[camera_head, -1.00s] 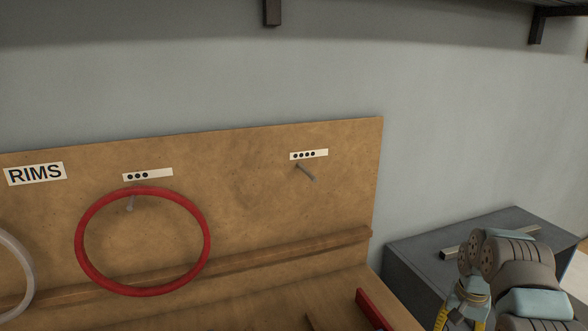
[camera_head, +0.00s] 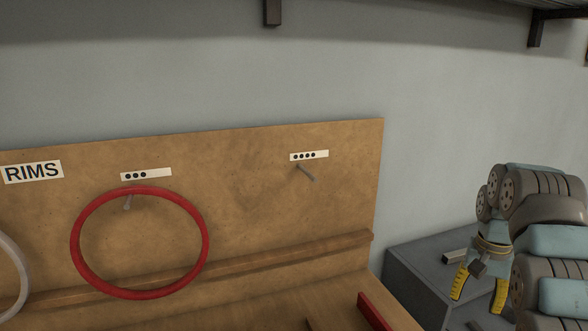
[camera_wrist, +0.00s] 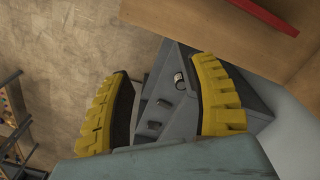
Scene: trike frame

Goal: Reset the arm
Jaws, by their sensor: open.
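My gripper (camera_head: 480,285) is at the right of the head view, in front of a grey cabinet. Its yellow ridged fingers stand apart with nothing between them, pointing down. In the wrist view my gripper (camera_wrist: 166,100) also shows open and empty, with the grey cabinet (camera_wrist: 170,125) visible beyond the fingers.
A wooden board (camera_head: 250,200) labelled RIMS stands against the wall. A red rim (camera_head: 205,235) hangs on its three-dot peg, and a pale rim (camera_head: 22,265) shows at the left edge. The four-dot peg (camera_head: 306,173) is bare. The grey cabinet (camera_head: 405,270) stands right of the board.

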